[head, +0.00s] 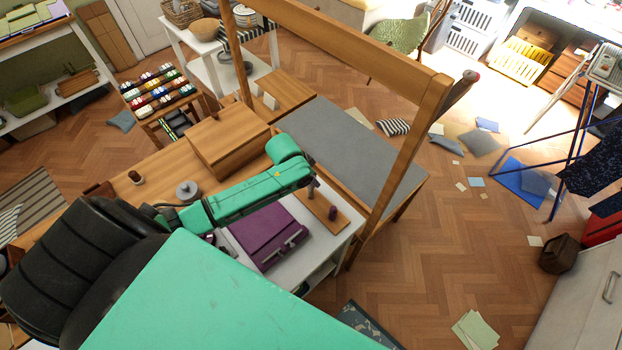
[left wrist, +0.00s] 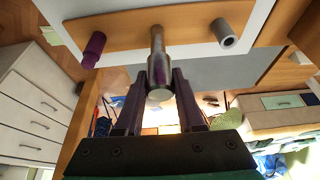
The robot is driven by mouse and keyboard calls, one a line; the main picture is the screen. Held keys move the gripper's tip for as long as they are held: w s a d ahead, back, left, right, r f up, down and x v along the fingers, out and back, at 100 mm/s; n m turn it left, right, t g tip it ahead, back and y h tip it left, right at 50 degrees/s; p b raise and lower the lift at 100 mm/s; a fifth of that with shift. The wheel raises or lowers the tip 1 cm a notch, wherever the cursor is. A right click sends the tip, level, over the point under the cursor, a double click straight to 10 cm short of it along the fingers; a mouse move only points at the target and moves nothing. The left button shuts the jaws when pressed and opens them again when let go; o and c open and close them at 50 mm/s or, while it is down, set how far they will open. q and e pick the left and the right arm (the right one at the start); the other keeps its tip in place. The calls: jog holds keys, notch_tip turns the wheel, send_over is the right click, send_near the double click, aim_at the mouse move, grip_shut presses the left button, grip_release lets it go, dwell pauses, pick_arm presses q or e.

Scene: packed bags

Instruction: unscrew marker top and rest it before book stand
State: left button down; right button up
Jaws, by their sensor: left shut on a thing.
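In the left wrist view my left gripper (left wrist: 160,78) is shut on a grey metallic cylinder (left wrist: 158,50), which looks like the marker. It stands out from a wooden board (left wrist: 125,34). A purple cylinder (left wrist: 93,50) and a grey tube with a hollow end (left wrist: 227,40) stand on the board either side of it. In the head view this board (head: 334,207) lies on the white table. A purple slab with a front ledge (head: 266,234), perhaps the book stand, is left of it. There my wrist hides the gripper's jaws. My right gripper is not in view.
A wooden box (head: 227,142) stands behind my left arm. A grey lidded round thing (head: 187,191) is near the arm. A narrow white strip of table surrounds the purple slab.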

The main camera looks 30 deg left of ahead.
pick_arm(q)
jog(key=shift+r, duration=1.35)
jog(key=shift+s, duration=0.1)
